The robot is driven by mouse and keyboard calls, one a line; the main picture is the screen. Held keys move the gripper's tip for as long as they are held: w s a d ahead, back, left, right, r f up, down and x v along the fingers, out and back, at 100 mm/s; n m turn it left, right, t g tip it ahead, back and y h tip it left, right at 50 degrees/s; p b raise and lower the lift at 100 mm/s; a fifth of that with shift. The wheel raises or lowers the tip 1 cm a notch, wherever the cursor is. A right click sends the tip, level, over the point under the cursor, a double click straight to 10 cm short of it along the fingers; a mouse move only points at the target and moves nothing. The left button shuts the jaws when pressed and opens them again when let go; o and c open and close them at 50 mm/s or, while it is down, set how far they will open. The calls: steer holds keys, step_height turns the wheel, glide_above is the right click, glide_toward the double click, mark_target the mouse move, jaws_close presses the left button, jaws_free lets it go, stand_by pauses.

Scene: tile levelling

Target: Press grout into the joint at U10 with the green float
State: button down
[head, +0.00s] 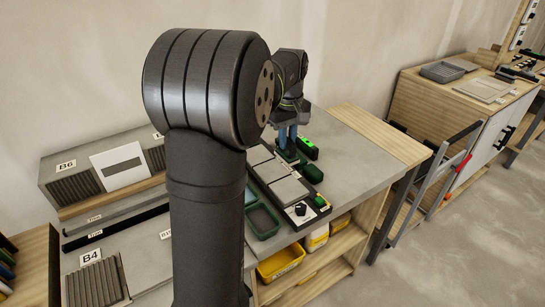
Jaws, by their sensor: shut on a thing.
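My gripper (287,146) is at the far part of the bench, pointing down beside the tile board, with its blue fingers shut on a dark green thing that looks like the green float (290,156). The float is small here and partly covered by the fingers. Whether it touches the surface below, I cannot tell. The pale grey tiles (284,188) lie in a row on a dark board, with narrow joints between them. No U10 label is legible, and my arm hides part of the board's left side.
A green tray (262,221) stands left of the board. A black box with a bright green top (307,148) and a dark green piece (312,173) lie right of the gripper. Yellow bins (281,263) sit on the shelf below. The grey bench top (365,150) is clear at right.

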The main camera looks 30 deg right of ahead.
steer(key=shift+w+d+f, duration=0.25)
steer(key=shift+d+f, duration=0.3)
steer(key=shift+f, duration=0.8)
steer(key=shift+w+d+f, duration=0.2)
steer(key=shift+d+f, duration=0.3)
steer(key=shift+f, duration=0.8)
steer(key=shift+w+d+f, duration=0.25)
steer(key=shift+d+f, duration=0.3)
steer(key=shift+f, duration=0.8)
steer(key=shift+f, duration=0.5)
steer(key=shift+a, duration=0.1)
steer(key=shift+a, duration=4.4)
steer(key=shift+d, duration=3.45)
steer(key=shift+d, duration=1.05)
